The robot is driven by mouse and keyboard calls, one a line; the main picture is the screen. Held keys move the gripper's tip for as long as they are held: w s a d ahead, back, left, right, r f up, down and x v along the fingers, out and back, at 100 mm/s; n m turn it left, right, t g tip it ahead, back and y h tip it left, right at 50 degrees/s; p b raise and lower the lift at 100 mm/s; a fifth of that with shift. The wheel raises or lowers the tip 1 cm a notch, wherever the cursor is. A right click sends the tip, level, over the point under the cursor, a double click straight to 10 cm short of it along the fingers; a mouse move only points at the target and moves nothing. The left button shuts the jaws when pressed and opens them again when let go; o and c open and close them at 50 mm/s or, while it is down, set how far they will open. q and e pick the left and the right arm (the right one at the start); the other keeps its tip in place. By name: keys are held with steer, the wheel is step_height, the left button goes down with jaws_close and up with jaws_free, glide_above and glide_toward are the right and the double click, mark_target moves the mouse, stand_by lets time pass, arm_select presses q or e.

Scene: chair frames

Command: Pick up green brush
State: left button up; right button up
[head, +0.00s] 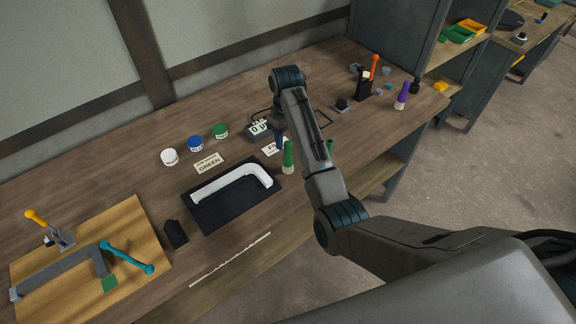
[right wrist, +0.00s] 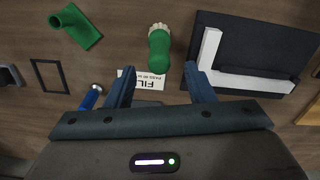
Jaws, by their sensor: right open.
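My left gripper is not in view.
A black tray (head: 209,215) with a white angled piece sits left of the brush. A printed card (right wrist: 146,82) lies under the right gripper. A green stand (right wrist: 80,26) and a blue tool (right wrist: 91,97) are close by. Paint pots (head: 195,143) stand behind.

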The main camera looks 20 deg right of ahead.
mark_target(288, 151)
steer(key=shift+f, duration=0.65)
steer(key=shift+f+p, duration=0.25)
steer(key=shift+p, duration=0.15)
step_height(288, 151, down, 4)
steer(key=shift+s+d+f+p, duration=0.1)
steer(key=shift+s+d+p, duration=0.05)
steer(key=shift+p, duration=1.1)
steer(key=shift+f, duration=0.35)
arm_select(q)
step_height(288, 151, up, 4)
arm_select(e)
jaws_close()
